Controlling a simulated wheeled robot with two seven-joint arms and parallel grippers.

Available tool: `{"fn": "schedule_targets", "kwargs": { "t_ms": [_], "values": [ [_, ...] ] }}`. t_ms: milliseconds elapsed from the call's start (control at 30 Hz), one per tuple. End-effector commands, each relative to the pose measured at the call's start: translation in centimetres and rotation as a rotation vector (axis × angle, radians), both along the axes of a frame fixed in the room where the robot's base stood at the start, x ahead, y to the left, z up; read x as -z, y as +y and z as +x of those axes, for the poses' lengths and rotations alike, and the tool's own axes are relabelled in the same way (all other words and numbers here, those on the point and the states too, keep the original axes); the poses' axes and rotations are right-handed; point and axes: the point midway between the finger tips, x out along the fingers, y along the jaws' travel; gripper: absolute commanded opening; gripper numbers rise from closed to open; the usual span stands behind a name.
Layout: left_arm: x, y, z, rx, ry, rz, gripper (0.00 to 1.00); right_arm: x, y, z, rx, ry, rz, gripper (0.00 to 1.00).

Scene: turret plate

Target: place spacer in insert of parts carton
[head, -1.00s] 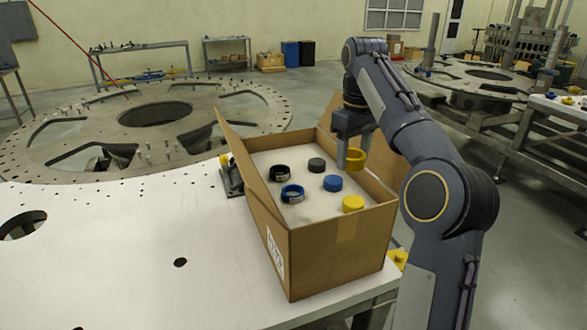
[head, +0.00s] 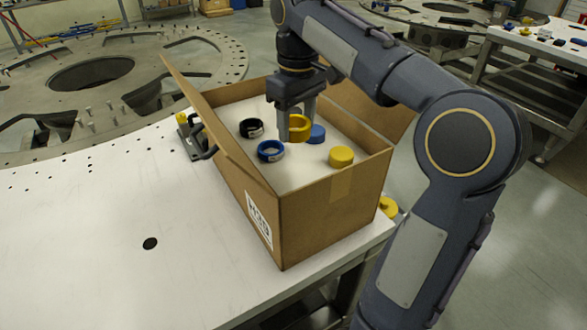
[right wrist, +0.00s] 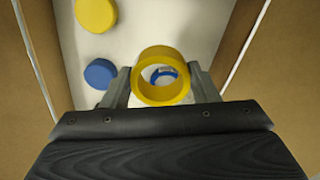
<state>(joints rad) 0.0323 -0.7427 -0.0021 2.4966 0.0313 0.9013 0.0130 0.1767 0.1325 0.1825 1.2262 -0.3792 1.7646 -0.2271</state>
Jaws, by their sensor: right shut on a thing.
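The parts carton (head: 313,217) is an open cardboard box at the table's corner. Its pale insert (head: 293,175) holds a black ring (head: 252,128), a blue ring (head: 271,151), a blue disc (head: 316,134) and a yellow disc (head: 341,156). My right gripper (head: 297,122) is shut on a yellow ring, the spacer (head: 299,137), and seems to hold it above the insert. In the right wrist view, the spacer (right wrist: 163,99) sits between the fingers, with the blue ring (right wrist: 165,72) showing through its hole. My left gripper is out of view.
The carton's flaps stand open at left (head: 215,118) and behind right. A dark clamp (head: 196,135) stands at its left. The white table (head: 100,235) is clear at front left. A large round metal plate (head: 160,65) lies behind.

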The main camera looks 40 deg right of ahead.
Motion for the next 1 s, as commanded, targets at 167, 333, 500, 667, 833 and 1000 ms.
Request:
{"fn": "schedule_targets", "kwargs": {
  "t_ms": [167, 333, 500, 667, 833, 1000],
  "values": [
    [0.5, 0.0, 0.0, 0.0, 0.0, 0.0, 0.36, 3.3, 1.7, -1.9, 0.003, 0.005, 0.0, 0.3],
    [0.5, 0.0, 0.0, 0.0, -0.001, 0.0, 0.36, 4.5, 2.5, -2.6, 0.002, 0.002, 0.001, 0.3],
    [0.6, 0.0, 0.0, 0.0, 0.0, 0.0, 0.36, 6.4, 2.9, -3.1, 0.003, 0.006, 0.0, 0.3],
    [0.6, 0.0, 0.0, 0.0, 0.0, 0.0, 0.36, 8.2, 2.9, -3.0, 0.003, 0.005, 0.0, 0.3],
    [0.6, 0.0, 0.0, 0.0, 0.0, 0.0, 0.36, 8.3, 2.8, -3.0, 0.003, 0.002, 0.001, 0.3],
    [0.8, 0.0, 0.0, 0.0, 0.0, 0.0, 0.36, 8.5, 2.9, -3.0, 0.002, 0.003, 0.001, 0.3]
  ]
}}
